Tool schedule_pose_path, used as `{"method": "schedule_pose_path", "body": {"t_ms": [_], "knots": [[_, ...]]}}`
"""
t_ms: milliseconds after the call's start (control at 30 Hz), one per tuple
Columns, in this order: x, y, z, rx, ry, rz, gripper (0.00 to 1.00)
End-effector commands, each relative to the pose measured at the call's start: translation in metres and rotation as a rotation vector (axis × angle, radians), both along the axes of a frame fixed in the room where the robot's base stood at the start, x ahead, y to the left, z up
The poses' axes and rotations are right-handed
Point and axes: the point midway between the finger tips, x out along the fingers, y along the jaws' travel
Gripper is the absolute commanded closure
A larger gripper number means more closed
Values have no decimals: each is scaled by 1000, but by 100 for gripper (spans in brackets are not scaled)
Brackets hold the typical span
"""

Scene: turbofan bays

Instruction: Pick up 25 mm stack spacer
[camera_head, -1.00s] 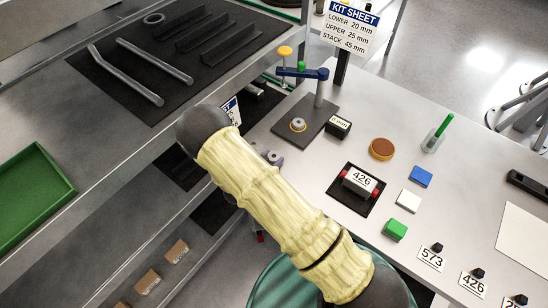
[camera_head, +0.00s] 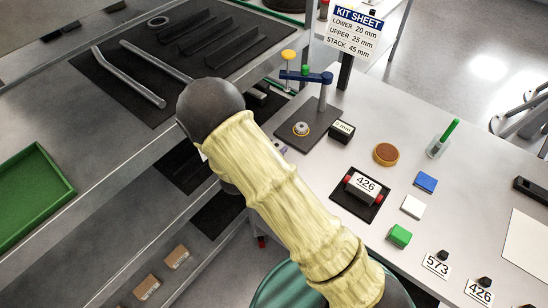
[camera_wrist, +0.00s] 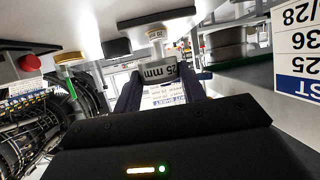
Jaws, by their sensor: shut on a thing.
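The spacer (camera_wrist: 158,73) is a grey piece with a label that seems to read 25 mm; its first digit is unclear. It shows in the wrist view between the dark fingers of my gripper (camera_wrist: 160,88), which is shut on it. Just beyond it in that view are a small pale round part and a dark plate.
Grey shelves (camera_head: 70,160) with a green tray (camera_head: 35,194) stand left. A kit sheet (camera_head: 355,30) stands behind.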

Motion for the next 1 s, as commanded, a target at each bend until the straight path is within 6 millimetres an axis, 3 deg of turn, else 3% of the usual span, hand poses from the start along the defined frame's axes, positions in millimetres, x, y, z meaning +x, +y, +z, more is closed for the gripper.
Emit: {"method": "schedule_pose_path", "body": {"t_ms": [233, 1000], "knots": [[0, 0, 21, -1, -2, -1, 91], [0, -1, 22, -1, -1, -1, 91]]}}
